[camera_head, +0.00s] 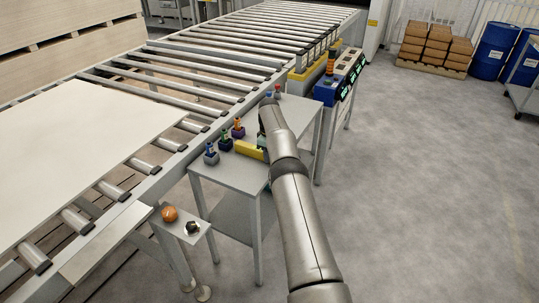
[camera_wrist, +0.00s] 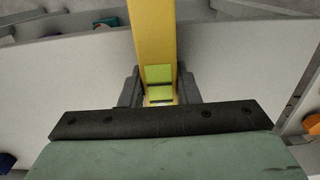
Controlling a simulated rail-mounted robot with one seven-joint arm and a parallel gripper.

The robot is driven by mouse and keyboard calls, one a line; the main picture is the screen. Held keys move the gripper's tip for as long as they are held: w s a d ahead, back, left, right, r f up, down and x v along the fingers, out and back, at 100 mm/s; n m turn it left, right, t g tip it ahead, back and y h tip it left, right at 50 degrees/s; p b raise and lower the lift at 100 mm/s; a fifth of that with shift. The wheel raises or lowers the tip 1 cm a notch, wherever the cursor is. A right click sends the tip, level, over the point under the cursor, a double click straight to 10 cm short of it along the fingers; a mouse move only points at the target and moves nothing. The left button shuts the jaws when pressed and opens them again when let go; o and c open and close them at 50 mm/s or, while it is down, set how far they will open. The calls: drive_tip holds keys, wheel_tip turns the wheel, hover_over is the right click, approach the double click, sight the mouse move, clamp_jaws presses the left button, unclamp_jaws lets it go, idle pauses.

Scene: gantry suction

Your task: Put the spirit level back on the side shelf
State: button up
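The yellow spirit level (camera_head: 250,150) shows in the head view just left of my arm, over the grey table (camera_head: 222,172); my arm hides its right part. In the wrist view the spirit level (camera_wrist: 152,35) runs up from between my fingers, with its green vial window near them. My gripper (camera_wrist: 160,92) has one dark finger against each side of the level and appears shut on it. I cannot tell whether the level touches the tabletop. A small side shelf (camera_head: 178,222) at the table's front left holds an orange round object and a small dark object.
Several small coloured-top items (camera_head: 225,142) stand along the table's left edge, close to the level. A roller conveyor (camera_head: 165,140) with a pale board (camera_head: 85,145) runs along the left. A blue device (camera_head: 328,92) stands behind the table.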

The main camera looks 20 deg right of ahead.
drive_tip(key=o, duration=0.5)
drive_tip(key=shift+r, duration=0.1)
drive_tip(key=shift+r, duration=0.5)
wheel_tip(320, 180, up, 16)
drive_tip(key=p, duration=1.3)
drive_tip(key=shift+r, duration=0.15)
